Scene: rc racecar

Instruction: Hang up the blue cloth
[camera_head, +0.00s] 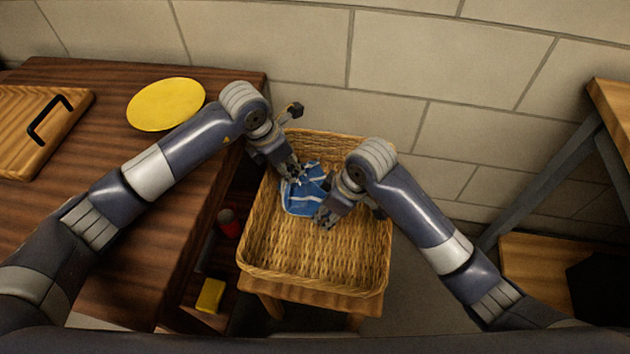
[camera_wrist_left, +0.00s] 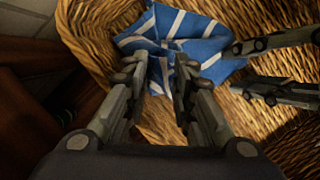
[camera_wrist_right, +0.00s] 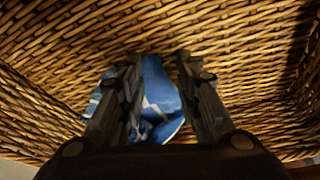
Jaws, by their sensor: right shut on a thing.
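The blue cloth (camera_head: 302,203) with white stripes lies crumpled in the wicker basket (camera_head: 270,255). My left gripper (camera_head: 293,174) is in the far left part of the basket, over the cloth's upper edge. In the left wrist view its fingers (camera_wrist_left: 160,78) stand apart, with a fold of the blue cloth (camera_wrist_left: 196,48) between and beyond them. My right gripper (camera_head: 326,216) is at the cloth's right side. In the right wrist view its fingers (camera_wrist_right: 158,68) are on either side of the bunched cloth (camera_wrist_right: 160,95) and hold it. The fingers partly hide the cloth.
The basket stands on a small wooden stool (camera_head: 340,299). To the left is a dark wooden table (camera_head: 130,215) with a yellow plate (camera_head: 166,104) and a cutting board (camera_head: 35,125). A yellow block (camera_head: 210,296) is below. A wooden shelf (camera_head: 545,268) stands right; a block wall (camera_head: 430,60) is behind.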

